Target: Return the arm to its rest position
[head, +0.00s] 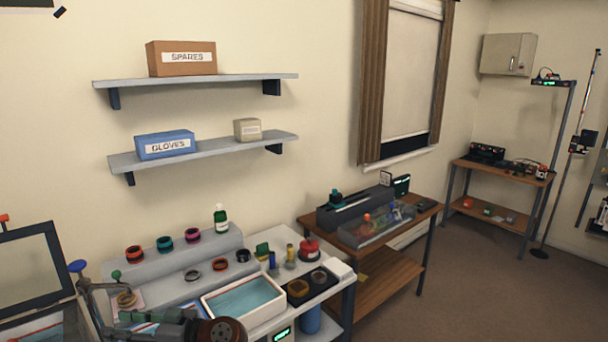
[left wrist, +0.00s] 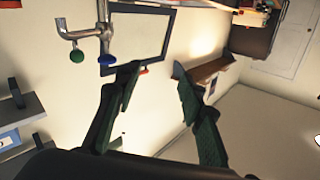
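My left gripper (head: 130,321) is low in the head view, in front of the workbench, partly cut off by the bottom edge. In the left wrist view its two green-padded fingers (left wrist: 158,72) stand wide apart with nothing between them. Past the fingertips are a metal pipe fixture (left wrist: 85,32) with a green and a blue knob and a dark-framed panel (left wrist: 148,40). The gripper looks clear of both, though the distance is hard to judge. My right gripper is not in view.
Wall shelves (head: 200,150) hang above. A brown side table (head: 385,268) stands right; open floor lies beyond.

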